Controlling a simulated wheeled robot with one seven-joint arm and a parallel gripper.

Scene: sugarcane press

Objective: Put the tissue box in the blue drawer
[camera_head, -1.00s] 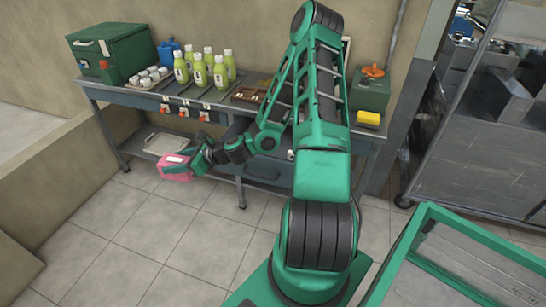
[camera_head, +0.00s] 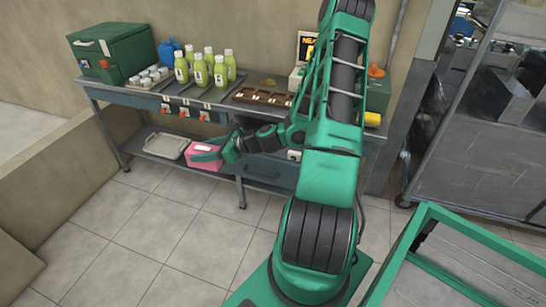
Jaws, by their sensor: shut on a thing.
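The pink tissue box (camera_head: 203,158) with a white top patch is held by my gripper (camera_head: 208,151), in front of the left part of the workbench, at about the height of its lower shelf. My gripper is shut on it, and its green finger covers part of the box.
The workbench (camera_head: 135,96) bears a green case (camera_head: 113,50), several juice bottles (camera_head: 201,75), white cups and a brown tray (camera_head: 263,97). A pale tray (camera_head: 167,145) lies on the lower shelf. A green-framed table (camera_head: 400,262) stands at the front right. The tiled floor at left is clear.

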